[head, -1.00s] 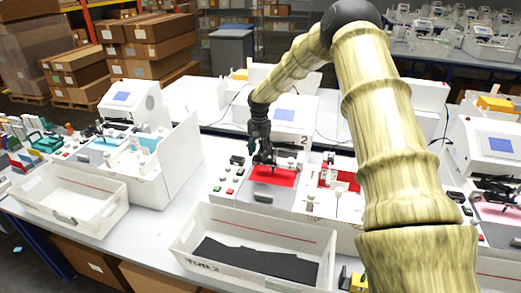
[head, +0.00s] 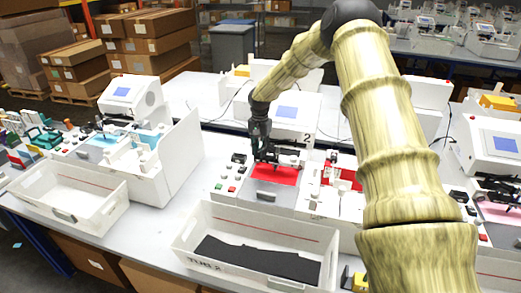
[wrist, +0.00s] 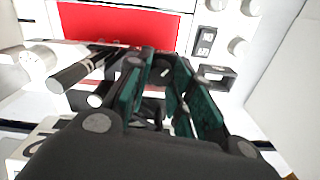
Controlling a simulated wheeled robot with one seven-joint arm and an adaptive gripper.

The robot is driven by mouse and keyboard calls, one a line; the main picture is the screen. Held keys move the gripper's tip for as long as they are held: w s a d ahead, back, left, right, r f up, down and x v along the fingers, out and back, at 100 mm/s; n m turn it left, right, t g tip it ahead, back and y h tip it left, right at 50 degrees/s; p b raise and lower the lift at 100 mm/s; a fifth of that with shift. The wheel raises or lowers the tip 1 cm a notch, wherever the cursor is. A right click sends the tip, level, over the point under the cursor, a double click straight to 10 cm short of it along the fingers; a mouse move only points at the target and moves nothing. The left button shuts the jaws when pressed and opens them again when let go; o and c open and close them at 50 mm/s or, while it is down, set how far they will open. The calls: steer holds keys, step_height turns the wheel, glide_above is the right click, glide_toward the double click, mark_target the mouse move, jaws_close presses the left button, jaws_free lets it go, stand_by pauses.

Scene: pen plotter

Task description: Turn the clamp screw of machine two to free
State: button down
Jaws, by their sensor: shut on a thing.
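Machine two, marked "2" (head: 308,138), stands at the middle of the table with a red sheet (head: 275,175) on its bed. My gripper (head: 263,158) is over the back of this sheet, at the dark pen carriage (head: 289,158). In the wrist view my gripper (wrist: 160,70), with green finger pads, is closed around a small dark part that I take for the clamp screw (wrist: 160,73). The fingers hide most of it, so its turn cannot be read.
A white tub marked "TUB 2" (head: 190,232) with dark sheet material stands in front of machine two. An empty white tub (head: 115,205) is at the left. Other plotters stand at the left (head: 140,95) and right (head: 495,145).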

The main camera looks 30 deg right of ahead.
steer(key=shift+s+d+f, duration=0.1)
steer(key=shift+f, duration=0.2)
steer(key=shift+f+n+b, duration=0.1)
steer(key=shift+n+b, duration=0.6)
steer(key=shift+n, duration=0.4)
steer(key=shift+n+b, duration=0.45)
steer(key=shift+n, duration=0.45)
steer(key=n+b, duration=0.2)
steer(key=n, duration=0.4)
steer(key=n+b, duration=0.1)
steer(key=n, duration=0.3)
steer(key=shift+n, duration=0.4)
steer(key=n, duration=0.4)
steer(key=shift+a+n+b, duration=0.2)
steer(key=shift+n+b, duration=0.1)
steer(key=shift+n, duration=0.1)
